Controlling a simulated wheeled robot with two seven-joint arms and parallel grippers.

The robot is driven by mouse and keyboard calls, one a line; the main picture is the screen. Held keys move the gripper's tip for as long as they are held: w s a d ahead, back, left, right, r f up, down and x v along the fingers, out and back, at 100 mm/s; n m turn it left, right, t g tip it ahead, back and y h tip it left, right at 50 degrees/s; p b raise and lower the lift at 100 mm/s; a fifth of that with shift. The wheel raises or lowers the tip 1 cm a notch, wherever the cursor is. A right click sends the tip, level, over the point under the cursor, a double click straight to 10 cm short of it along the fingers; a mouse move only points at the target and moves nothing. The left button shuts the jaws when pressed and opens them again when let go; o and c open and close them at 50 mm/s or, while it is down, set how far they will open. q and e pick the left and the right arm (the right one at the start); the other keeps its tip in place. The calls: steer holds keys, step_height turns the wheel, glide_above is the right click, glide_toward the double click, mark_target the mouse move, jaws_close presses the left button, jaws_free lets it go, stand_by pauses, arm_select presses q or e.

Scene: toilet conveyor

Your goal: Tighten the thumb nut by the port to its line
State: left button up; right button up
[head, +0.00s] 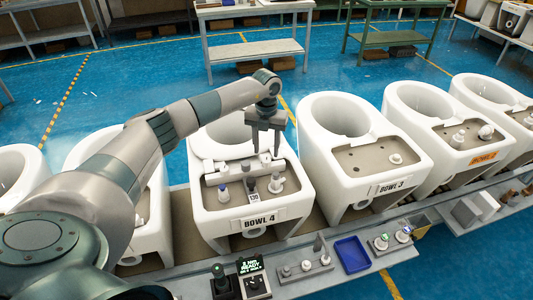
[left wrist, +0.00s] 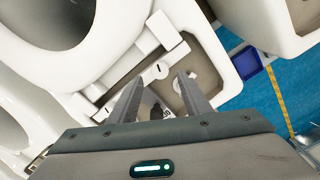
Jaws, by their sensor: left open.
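Bowl 4 (head: 205,160) is a white toilet bowl with a grey-brown deck in the middle of the head view. On its deck stand a blue-topped fitting (head: 223,192), a small tag (head: 254,198) and a white round fitting (head: 275,183). I cannot tell for sure which part is the thumb nut or the port. My left gripper (head: 269,155) hangs over the rear of this deck, fingers down, open and empty. In the left wrist view its fingers (left wrist: 158,92) straddle a view of the deck, with a marked white disc (left wrist: 161,71) beyond. My right gripper is not in view.
Bowl 3 (head: 345,150) stands to the right and other bowls continue the row on both sides. A front ledge holds a small display (head: 249,265), several fittings (head: 305,264) and a blue tray (head: 352,254). Workbenches (head: 255,45) stand behind across blue floor.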

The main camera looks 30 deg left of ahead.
mark_target(267, 160)
arm_select(q)
step_height(267, 160, down, 4)
steer(key=shift+r+p, duration=0.2)
steer(key=shift+p, duration=0.35)
steer(key=shift+f, duration=0.6)
steer(key=c, duration=1)
steer(key=shift+c, duration=0.2)
